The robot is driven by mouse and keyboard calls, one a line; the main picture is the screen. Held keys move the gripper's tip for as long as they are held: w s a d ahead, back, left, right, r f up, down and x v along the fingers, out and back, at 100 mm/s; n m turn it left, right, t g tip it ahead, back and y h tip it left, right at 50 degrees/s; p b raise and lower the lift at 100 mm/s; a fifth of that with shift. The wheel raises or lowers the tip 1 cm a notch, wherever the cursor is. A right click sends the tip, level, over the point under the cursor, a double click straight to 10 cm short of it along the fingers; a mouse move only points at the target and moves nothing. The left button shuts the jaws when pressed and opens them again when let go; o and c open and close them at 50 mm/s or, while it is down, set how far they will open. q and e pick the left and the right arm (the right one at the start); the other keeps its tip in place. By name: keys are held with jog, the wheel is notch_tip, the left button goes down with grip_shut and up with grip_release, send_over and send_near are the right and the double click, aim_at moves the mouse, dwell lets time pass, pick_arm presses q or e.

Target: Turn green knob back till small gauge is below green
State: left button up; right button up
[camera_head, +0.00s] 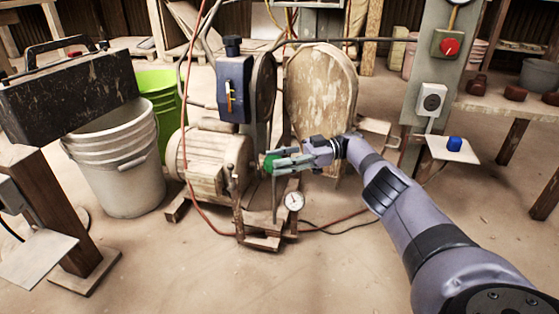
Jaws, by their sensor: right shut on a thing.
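The green knob (270,162) sits at the front of the motor and pump assembly, in the middle of the view. My right gripper (276,164) reaches in from the right and is shut on the green knob, with its fingers partly covering it. The small gauge (294,201) is a round white dial low on the assembly, just below and right of the knob. Its needle and coloured zones are too small to read. My left gripper is not in view.
A beige motor (205,160) stands left of the knob, with a blue box (234,88) above. A white bucket (118,165) and a green bucket (160,95) stand at left. A post with a red knob (449,46) stands at right. Red hoses and a black cable surround the assembly.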

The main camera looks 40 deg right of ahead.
dwell(0.4)
jog(key=o, duration=1.1)
jog(key=shift+o, duration=0.2)
jog(key=shift+r, duration=0.15)
jog(key=shift+d+r, duration=0.1)
jog(key=shift+r, duration=0.6)
notch_tip(320, 180, up, 8)
jog(key=shift+r, duration=0.15)
